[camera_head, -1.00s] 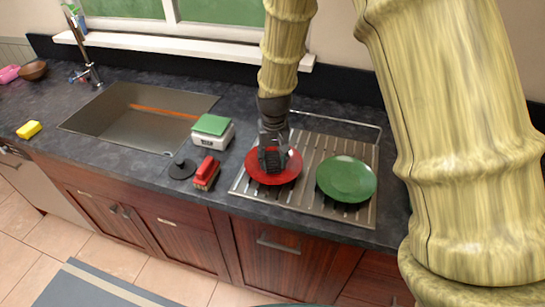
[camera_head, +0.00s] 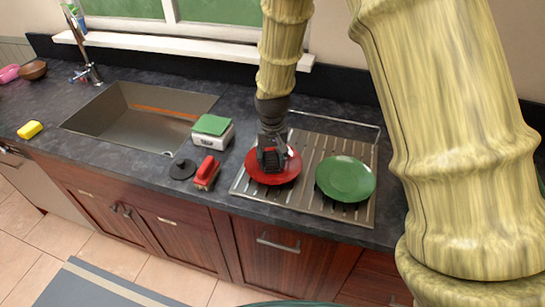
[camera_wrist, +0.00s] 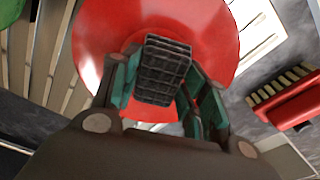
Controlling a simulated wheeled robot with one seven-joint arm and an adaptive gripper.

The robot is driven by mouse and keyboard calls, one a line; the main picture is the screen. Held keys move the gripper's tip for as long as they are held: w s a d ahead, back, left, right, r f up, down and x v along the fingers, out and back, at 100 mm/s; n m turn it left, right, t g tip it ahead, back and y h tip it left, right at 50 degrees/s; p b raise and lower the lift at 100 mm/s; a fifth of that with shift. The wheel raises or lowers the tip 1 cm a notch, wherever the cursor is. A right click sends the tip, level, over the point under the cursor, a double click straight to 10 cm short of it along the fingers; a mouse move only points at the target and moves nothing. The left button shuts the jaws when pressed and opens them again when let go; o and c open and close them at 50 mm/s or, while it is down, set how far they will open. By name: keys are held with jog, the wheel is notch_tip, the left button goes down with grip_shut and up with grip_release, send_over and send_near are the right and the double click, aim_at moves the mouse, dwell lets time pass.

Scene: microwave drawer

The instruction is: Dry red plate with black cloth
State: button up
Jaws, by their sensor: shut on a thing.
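The red plate (camera_head: 286,171) lies on the ribbed metal drying rack, on its left side. It fills much of the wrist view (camera_wrist: 215,40). My gripper (camera_head: 271,159) is over the plate and shut on a dark, grid-textured block, which I take as the black cloth (camera_wrist: 162,70). The cloth is between the fingers, over the middle of the plate. I cannot tell whether it is pressed on the plate, as its underside is hidden. The gripper covers part of the plate in the head view.
A green plate (camera_head: 345,178) lies to the right on the rack (camera_head: 303,196). Left of the rack are a red brush (camera_head: 207,171), a black disc (camera_head: 182,169) and a white scale with a green top (camera_head: 211,125). The sink (camera_head: 135,118) is farther left.

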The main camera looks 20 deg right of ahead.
jog(key=shift+s+d+f, duration=0.1)
jog(key=shift+s+d, duration=0.1)
jog(key=shift+d, duration=0.5)
jog(key=shift+a, duration=0.15)
jog(key=shift+w+a+p, duration=0.2)
jog(key=shift+a+p, duration=0.25)
jog(key=shift+a, duration=0.2)
jog(key=shift+d, duration=0.15)
jog(key=shift+s+d+r+p, duration=0.2)
jog(key=shift+d+p, duration=0.1)
jog(key=shift+d, duration=0.35)
jog(key=shift+w+a, duration=0.15)
jog(key=shift+a, duration=0.25)
